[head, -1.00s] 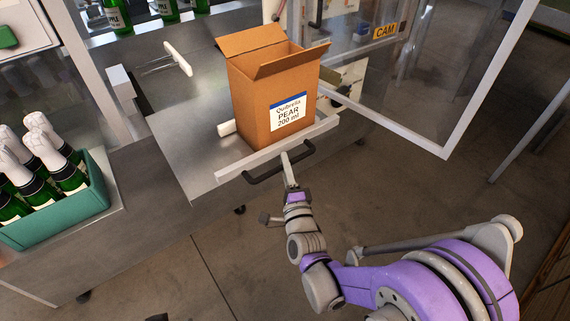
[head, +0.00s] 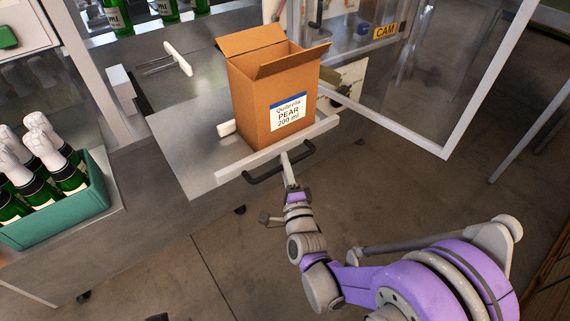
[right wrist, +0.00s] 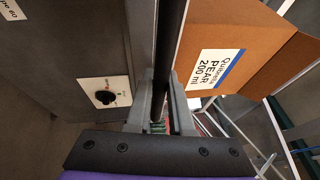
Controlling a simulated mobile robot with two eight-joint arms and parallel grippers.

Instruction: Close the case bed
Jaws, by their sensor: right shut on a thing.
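The case bed (head: 190,165) is a flat metal shelf with a pale front rail (head: 230,169) and a dark bar handle (head: 262,177). It juts out from the machine. An open cardboard case (head: 257,110) labelled "Quibrella PEAR 200 ml" stands upright on it behind the rail, flaps up. My right gripper (head: 287,165) is at the handle's right part, shut on it. In the right wrist view the dark handle (right wrist: 174,45) runs between the two fingers (right wrist: 160,105), with the case at the right. My left gripper is not in view.
A teal crate (head: 60,222) of foil-topped green bottles stands at the left. A clear framed door (head: 400,85) hangs open behind and right of the case. A white T-shaped pusher (head: 178,58) sits on the machine top. The floor in front is open.

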